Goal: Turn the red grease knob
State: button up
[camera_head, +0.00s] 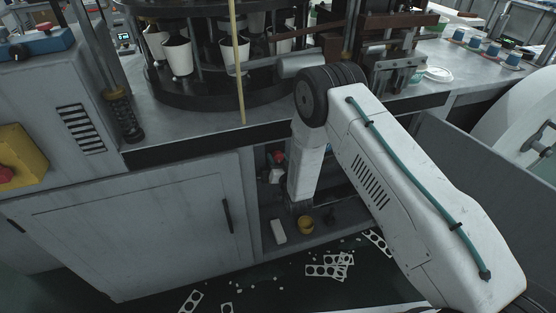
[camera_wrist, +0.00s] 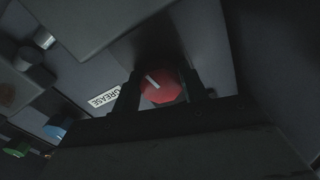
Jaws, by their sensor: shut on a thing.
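The red grease knob (camera_wrist: 166,92) is in the middle of the wrist view, with a short white line slanting across its face. A white label reading GREASE (camera_wrist: 104,97) is left of it. My gripper (camera_wrist: 161,84) is shut on the knob, one dark finger on each side. The knob's lower part is hidden behind the gripper body. In the head view, my arm reaches down into the open cabinet bay under the machine, and the gripper's fingers and the grease knob cannot be made out there.
A blue knob (camera_wrist: 55,130) and a green one (camera_wrist: 17,149) are at the lower left in the wrist view. The closed cabinet door (camera_head: 140,225) is left of the bay. A yellow roll (camera_head: 305,225) lies on the bay floor. Punched white scraps (camera_head: 325,271) litter the floor in front.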

jog(key=shift+m, duration=1.1)
jog(key=o, duration=1)
jog(key=shift+s, duration=0.1)
jog(key=v, duration=0.7)
jog(key=shift+s, duration=0.35)
